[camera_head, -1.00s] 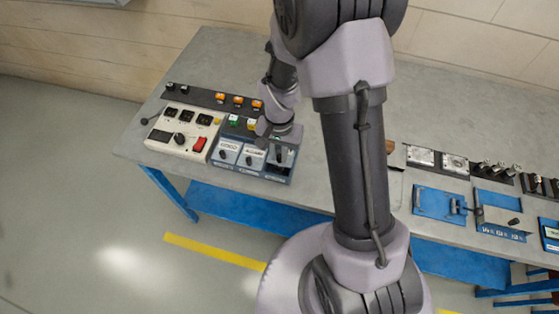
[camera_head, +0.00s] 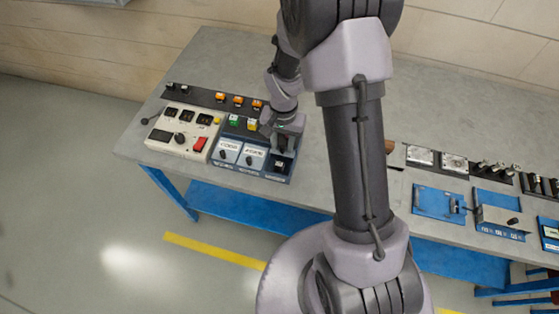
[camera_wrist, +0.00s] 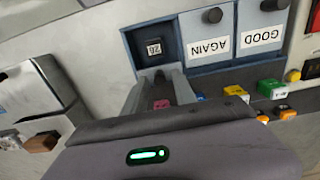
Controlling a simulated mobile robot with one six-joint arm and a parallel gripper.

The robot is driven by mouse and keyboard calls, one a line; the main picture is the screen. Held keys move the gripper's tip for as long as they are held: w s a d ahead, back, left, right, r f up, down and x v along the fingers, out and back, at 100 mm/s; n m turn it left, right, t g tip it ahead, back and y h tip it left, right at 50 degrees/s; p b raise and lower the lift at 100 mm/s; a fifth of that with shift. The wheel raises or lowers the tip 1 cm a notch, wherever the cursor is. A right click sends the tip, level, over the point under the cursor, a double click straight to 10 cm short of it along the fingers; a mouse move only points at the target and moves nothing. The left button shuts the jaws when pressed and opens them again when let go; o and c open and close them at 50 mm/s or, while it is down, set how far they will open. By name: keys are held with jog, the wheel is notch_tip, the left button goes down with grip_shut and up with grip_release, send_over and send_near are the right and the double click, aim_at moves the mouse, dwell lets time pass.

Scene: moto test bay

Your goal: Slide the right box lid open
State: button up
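The right box (camera_head: 276,168) is the rightmost of a row of blue boxes in the head view. It shows a dark recess with a small white label, which reads 26 in the upside-down wrist view (camera_wrist: 153,47). Its lid is mostly hidden by my gripper. My gripper (camera_head: 280,146) is low at the box's back edge. In the wrist view my gripper (camera_wrist: 160,76) has its two grey fingers apart, with something dark between their tips. I cannot tell whether they grip it. A pink block (camera_wrist: 160,104) shows between the fingers, closer to the palm.
Boxes with lids marked AGAIN (camera_wrist: 210,35) and GOOD (camera_wrist: 262,26) stand beside it. Green (camera_head: 233,120) and yellow (camera_head: 252,124) blocks sit behind them. A white panel (camera_head: 184,131) is at the left. My arm hides the table's middle.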

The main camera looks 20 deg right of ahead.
aim_at(282, 146)
notch_tip(282, 146, up, 7)
jog(key=p, duration=0.5)
jog(key=shift+r, duration=0.1)
jog(key=s+a+r+t+b, duration=0.2)
jog(key=s+a+r+b, duration=0.15)
jog(key=r+b, duration=0.45)
jog(key=s+a+r+n+t+y+b, duration=0.1)
jog(key=s+a+r+t+b, duration=0.1)
jog(key=s, duration=0.5)
jog(key=s+a+r+n+t+y+b, duration=0.1)
jog(key=s+a+r, duration=0.1)
jog(key=s+r, duration=0.2)
jog(key=s, duration=0.3)
jog(key=shift+s+a+r+n+t+b, duration=0.2)
jog(key=shift+s+r+n+t+b, duration=0.1)
jog(key=shift+s+n+t+b, duration=0.1)
